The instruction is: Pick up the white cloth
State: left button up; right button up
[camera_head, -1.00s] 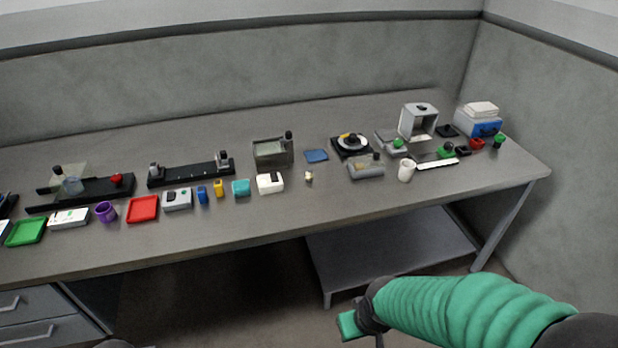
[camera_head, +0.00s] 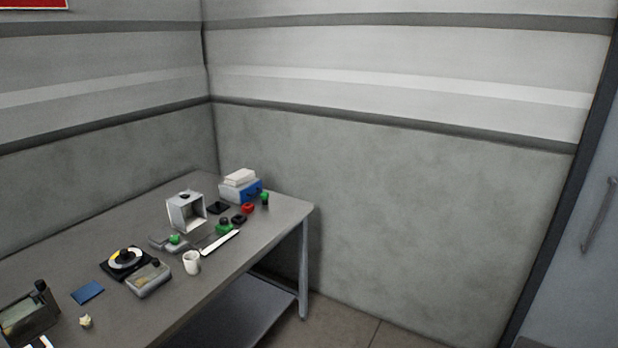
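The grey table (camera_head: 290,208) ends at the right, before the wall. Left of the blue box are a grey open housing (camera_head: 187,211), a white cup (camera_head: 191,262), a white strip (camera_head: 220,242) and a reel device (camera_head: 125,259). Floor right of the table is clear.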

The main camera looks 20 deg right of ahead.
aim_at(241, 176)
jog(key=z, duration=0.35)
jog(key=u, duration=0.2)
jog(key=i+l+u, duration=0.15)
jog(key=u, duration=0.25)
jog(key=i+l+u, duration=0.15)
jog(key=u, duration=0.25)
jog(key=i+l+u, duration=0.1)
jog(key=l+u, duration=0.25)
jog(key=i+l+u, duration=0.1)
jog(key=u, duration=0.3)
